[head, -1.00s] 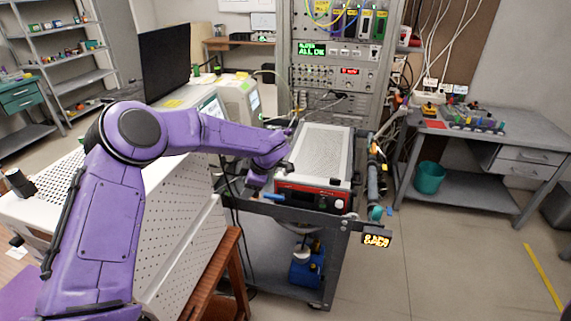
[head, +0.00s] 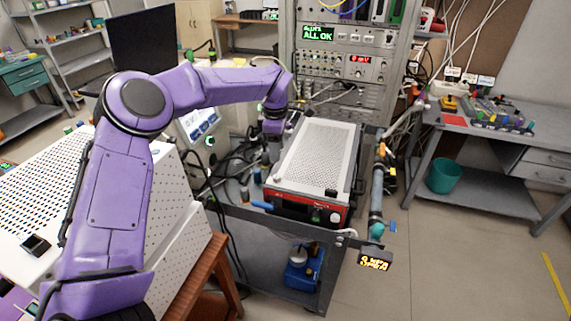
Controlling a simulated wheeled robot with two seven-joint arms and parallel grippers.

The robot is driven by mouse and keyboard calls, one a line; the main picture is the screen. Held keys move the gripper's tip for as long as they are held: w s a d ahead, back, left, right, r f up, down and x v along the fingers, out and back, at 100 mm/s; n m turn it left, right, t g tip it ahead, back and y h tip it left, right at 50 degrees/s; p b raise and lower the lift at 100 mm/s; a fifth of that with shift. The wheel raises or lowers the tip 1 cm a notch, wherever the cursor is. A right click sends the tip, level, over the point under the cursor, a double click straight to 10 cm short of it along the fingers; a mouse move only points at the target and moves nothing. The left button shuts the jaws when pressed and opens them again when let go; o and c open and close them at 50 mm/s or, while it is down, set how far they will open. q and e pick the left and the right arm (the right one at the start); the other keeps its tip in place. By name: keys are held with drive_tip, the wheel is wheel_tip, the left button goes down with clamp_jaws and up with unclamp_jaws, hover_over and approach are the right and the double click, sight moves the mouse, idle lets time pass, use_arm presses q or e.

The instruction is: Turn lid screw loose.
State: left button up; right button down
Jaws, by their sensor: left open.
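The particle classifier (head: 318,150) is a box with a light perforated lid and a red front edge. It sits on a dark cart. A small dark fitting (head: 331,192) shows near the lid's front edge. Individual lid screws are too small to tell apart. My left gripper (head: 271,150) points down beside the box's far left side and is open. Its fingertips are small and dark against cables, and contact with the box cannot be made out. My right gripper is not in view.
The cart (head: 275,222) has a blue-handled item (head: 262,205) at its front left. Pipework (head: 377,190) runs along the box's right side. An instrument rack (head: 345,65) stands behind. Loose cables hang left of the box.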

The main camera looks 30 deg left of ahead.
use_arm(q)
drive_tip(key=p, duration=0.2)
hover_over(277, 176)
drive_tip(key=f, duration=0.4)
drive_tip(key=shift+s+d+f, duration=0.1)
drive_tip(key=shift+s+f, duration=0.2)
drive_tip(key=shift+s, duration=0.05)
drive_tip(key=f, duration=0.1)
drive_tip(key=f+p, duration=0.1)
drive_tip(key=f, duration=0.2)
drive_tip(key=shift+w+a+f, duration=0.2)
drive_tip(key=shift+w+f, duration=0.1)
drive_tip(key=shift+f, duration=0.1)
drive_tip(key=shift+d+f, duration=0.1)
drive_tip(key=shift+f, duration=0.3)
drive_tip(key=shift+r, duration=0.1)
clamp_jaws()
